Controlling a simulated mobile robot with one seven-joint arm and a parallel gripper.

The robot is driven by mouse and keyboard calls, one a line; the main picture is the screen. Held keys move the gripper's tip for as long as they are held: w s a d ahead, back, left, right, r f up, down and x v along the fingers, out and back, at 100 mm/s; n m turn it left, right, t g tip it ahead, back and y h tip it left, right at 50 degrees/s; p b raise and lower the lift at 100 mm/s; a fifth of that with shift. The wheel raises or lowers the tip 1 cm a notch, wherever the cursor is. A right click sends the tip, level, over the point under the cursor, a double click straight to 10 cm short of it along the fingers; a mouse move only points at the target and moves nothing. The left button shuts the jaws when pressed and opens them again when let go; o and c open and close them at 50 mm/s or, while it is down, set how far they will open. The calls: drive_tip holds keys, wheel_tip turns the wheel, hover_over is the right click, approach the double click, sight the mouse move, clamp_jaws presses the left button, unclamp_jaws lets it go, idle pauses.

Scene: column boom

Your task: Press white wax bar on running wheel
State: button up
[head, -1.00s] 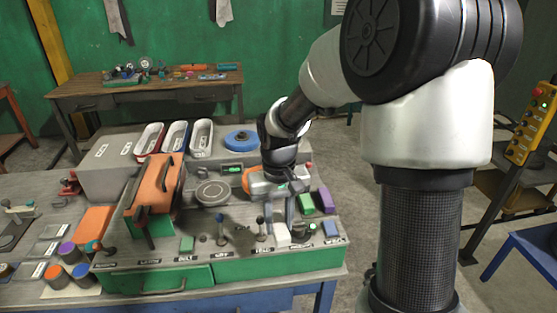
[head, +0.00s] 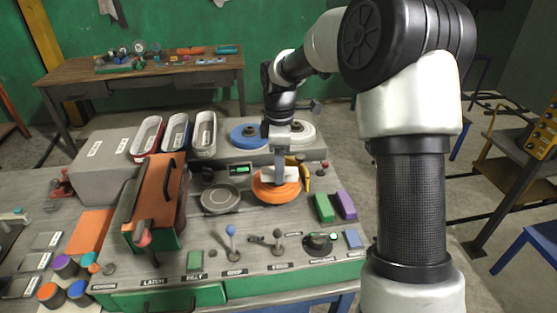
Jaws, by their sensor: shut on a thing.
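My gripper (head: 283,163) points down and is shut on the white wax bar (head: 281,175). The bar is over the orange wheel (head: 277,190) near the back right of the bench. In this view the bar overlaps the wheel's top; I cannot tell whether they touch. A blue wheel (head: 243,135) and a white wheel (head: 303,131) stand behind it, the white one partly hidden by my gripper. A single still does not show which wheel spins.
A green bar (head: 323,208) and a purple bar (head: 345,205) stand right of the orange wheel. A grey round plate (head: 219,198) is to its left. Levers, including a blue-topped one (head: 231,231), stand along the front. Three trays, one blue (head: 176,131), stand at the back left.

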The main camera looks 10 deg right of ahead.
sight(278, 195)
drive_tip(key=shift+w+r+n, duration=0.25)
drive_tip(key=shift+n, duration=0.15)
drive_tip(key=shift+a+f, duration=0.1)
drive_tip(key=shift+f, duration=0.05)
drive_tip(key=shift+w+f+b, duration=0.1)
drive_tip(key=shift+f+b, duration=1.35)
drive_tip(key=shift+f, duration=1.35)
drive_tip(key=shift+f+b, duration=0.35)
drive_tip(key=shift+f, duration=0.3)
idle(0.8)
drive_tip(key=shift+r, duration=0.1)
drive_tip(key=shift+r+p, duration=1.9)
drive_tip(key=shift+r, duration=2.05)
